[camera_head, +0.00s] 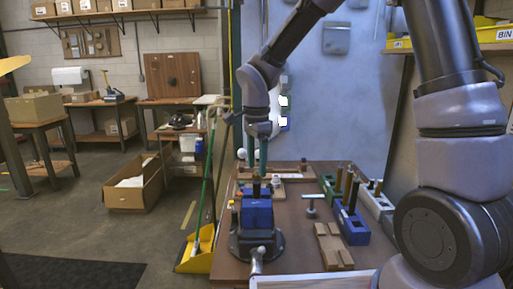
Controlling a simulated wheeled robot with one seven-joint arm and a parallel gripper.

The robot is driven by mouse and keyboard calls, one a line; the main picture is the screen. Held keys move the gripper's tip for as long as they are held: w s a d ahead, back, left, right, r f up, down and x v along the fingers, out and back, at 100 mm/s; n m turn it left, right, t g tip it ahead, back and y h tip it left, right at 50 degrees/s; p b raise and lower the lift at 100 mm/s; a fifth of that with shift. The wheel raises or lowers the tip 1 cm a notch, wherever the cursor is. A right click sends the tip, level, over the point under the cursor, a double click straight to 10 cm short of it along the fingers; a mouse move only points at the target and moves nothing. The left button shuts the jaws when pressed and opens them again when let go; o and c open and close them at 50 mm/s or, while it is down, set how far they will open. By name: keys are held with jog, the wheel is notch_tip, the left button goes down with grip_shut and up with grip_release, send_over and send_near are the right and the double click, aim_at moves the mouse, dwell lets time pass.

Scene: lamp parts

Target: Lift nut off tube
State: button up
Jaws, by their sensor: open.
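A dark upright tube (256,187) stands in a blue vise (258,212) on a dark round base, near the left side of the brown table. My gripper (257,168) points down from above, with two teal fingers apart. In the picture its fingertips are just above the tube's top; I cannot tell the exact distance in depth. I see nothing held between the fingers. A nut on the tube is too small to make out in this view.
To the right stand a green block (328,187), a blue block (350,228) and a white block (377,205), holding upright rods. A wooden block (333,250) and a small silver part (311,208) lie between. A wall panel (330,110) rises behind the table.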

jog(key=shift+f, duration=0.8)
grip_shut()
jog(key=c, duration=0.7)
grip_release()
grip_shut()
jog(key=shift+r, duration=0.85)
jog(key=shift+r, duration=1.5)
